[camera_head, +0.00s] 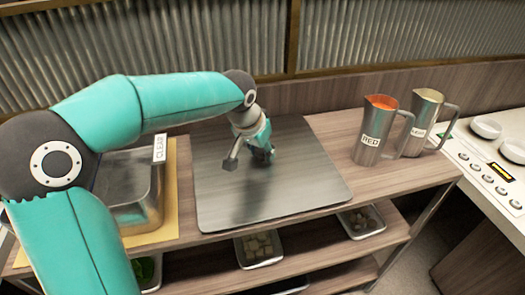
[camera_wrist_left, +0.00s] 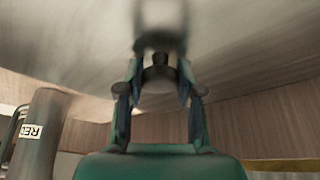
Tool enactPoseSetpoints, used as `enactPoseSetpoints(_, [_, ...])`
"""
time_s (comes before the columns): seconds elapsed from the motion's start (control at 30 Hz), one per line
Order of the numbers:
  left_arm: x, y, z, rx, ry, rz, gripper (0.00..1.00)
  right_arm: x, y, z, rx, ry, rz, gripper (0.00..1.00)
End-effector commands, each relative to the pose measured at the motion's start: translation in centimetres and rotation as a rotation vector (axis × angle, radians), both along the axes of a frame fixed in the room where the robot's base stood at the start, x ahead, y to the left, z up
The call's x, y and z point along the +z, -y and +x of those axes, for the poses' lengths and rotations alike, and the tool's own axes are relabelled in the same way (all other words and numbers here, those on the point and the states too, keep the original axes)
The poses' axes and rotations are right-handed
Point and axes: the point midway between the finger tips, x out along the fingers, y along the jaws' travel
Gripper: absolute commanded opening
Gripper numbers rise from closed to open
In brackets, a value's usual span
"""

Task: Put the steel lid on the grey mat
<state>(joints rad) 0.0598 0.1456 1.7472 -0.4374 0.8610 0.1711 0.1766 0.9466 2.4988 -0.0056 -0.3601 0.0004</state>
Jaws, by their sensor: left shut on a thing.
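The steel lid (camera_head: 290,190) is a broad, brushed-metal plate with rounded corners, over the middle of the wooden counter. My left gripper (camera_head: 262,154) is above its middle. In the left wrist view the gripper (camera_wrist_left: 160,88) is shut on the lid's small dark knob (camera_wrist_left: 159,72), with the lid's metal face (camera_wrist_left: 70,45) spreading beyond it. I cannot tell whether the lid rests on the surface or hangs just above it. The grey mat does not show clearly; the lid may hide it. My right gripper is not in view.
A steel pan (camera_head: 128,213) labelled CLEAR stands on a yellow mat (camera_head: 171,200) at left. Steel jugs labelled RED (camera_head: 368,148) and CLEAR (camera_head: 416,142) stand at right. A white appliance (camera_head: 480,165) is farther right. Food trays (camera_head: 259,249) sit on the shelf below.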

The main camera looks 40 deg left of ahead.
Motion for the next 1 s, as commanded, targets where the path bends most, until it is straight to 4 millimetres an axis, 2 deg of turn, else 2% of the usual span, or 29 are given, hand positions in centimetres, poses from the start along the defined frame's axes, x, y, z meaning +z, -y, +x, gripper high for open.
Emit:
enactPoseSetpoints(0.4, [-0.33, 0.0, -0.01, 0.0, 0.0, 0.0, 0.0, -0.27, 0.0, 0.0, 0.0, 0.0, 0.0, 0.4])
enactPoseSetpoints(0.43, [-0.34, 0.0, -0.01, 0.0, -0.001, 0.0, 0.37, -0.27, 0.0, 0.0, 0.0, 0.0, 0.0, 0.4])
enactPoseSetpoints(0.6, [-0.35, 0.0, -0.02, 0.0, -0.001, 0.0, 0.65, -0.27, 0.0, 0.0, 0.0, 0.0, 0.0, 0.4])
enactPoseSetpoints(0.83, [-0.45, 0.02, -0.05, 0.0, -0.004, 0.0, 0.67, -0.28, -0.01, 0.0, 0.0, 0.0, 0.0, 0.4])
enactPoseSetpoints(1.0, [-0.39, 0.01, -0.03, 0.0, -0.003, 0.0, 0.95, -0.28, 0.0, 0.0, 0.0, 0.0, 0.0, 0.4])
